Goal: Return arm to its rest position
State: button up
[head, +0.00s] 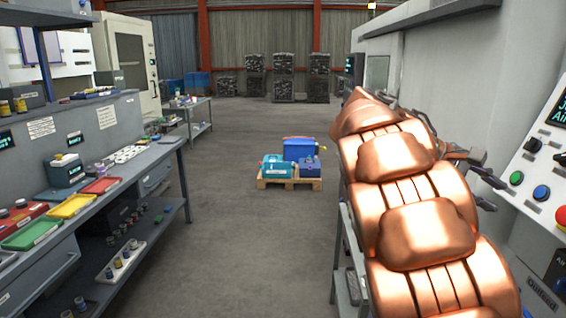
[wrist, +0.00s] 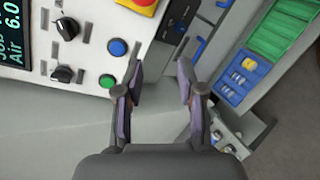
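My gripper (wrist: 160,85) shows in the wrist view with its two fingers apart and nothing between them. It is in front of a control panel (wrist: 90,90) with a green button, a blue button and black knobs. In the head view my copper-coloured arm fills the right side, and my gripper (head: 482,178) shows small and partly hidden beyond it, near the same panel (head: 535,165) at the right edge. The gap between gripper and panel cannot be judged exactly.
A grey workbench (head: 165,150) with coloured trays runs along the left. A pallet (head: 290,184) with blue and teal boxes stands on the floor ahead. The floor (head: 250,240) between is clear. A grey machine wall (head: 440,85) stands behind my arm.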

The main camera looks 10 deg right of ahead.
jog(key=s+a+f+t+y, duration=0.1)
jog(key=s+a+f+y, duration=0.2)
jog(key=s+a+f, duration=0.4)
jog(key=s+a+f+m+t+y, duration=0.1)
jog(key=s+a+f+y, duration=0.3)
jog(key=a+f, duration=0.6)
jog(key=s+a+f+t+y, duration=0.1)
jog(key=s+a+f+y, duration=0.3)
jog(key=s+a+f, duration=0.5)
jog(key=a, duration=0.6)
jog(key=shift+s+f+t, duration=0.3)
jog(key=shift+a, duration=0.1)
